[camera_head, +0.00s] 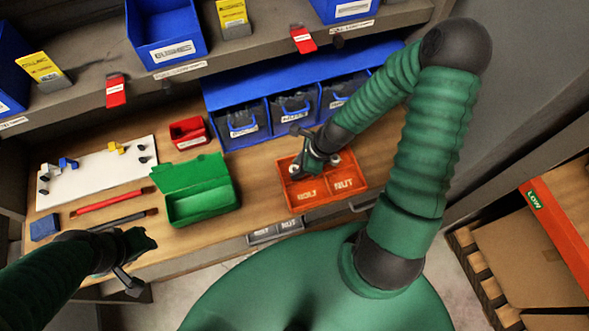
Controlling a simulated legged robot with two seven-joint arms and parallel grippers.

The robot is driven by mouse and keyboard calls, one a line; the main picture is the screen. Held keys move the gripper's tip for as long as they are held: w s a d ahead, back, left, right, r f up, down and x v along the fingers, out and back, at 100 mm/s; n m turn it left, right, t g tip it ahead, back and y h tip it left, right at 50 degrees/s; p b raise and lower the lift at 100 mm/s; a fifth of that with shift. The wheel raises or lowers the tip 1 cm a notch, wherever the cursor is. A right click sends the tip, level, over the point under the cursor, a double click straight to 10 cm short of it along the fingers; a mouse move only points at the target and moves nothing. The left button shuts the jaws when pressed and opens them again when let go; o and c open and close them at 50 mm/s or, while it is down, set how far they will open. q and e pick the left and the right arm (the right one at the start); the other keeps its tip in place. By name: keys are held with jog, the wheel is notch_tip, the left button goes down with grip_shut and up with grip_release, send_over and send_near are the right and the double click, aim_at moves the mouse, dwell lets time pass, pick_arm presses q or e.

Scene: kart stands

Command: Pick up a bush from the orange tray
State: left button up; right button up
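The orange tray (324,202) stands on the wooden workbench, with two labelled compartments at its front. My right gripper (305,170) is over the tray's left part, its fingers down at the tray. A small pale metal piece (334,160) shows in the tray beside the gripper. Small parts near the fingers are partly hidden, and I cannot tell whether the fingers hold a bush. My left gripper (140,262) is near the bench's front edge at the lower left, far from the tray; its fingers are too dark to read.
A green open box (203,207), a small red bin (188,132) and a white board (98,178) with small parts lie left of the tray. Red (112,200) and black (122,220) tools lie before the board. Blue bins (240,122) stand behind.

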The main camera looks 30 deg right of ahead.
jog(key=shift+a+f, duration=0.15)
jog(key=shift+f, duration=0.3)
jog(key=shift+w+f, duration=0.15)
jog(key=shift+w, duration=0.15)
jog(key=shift+c, duration=0.7)
jog(key=c, duration=0.5)
jog(key=shift+s, duration=0.15)
grip_shut()
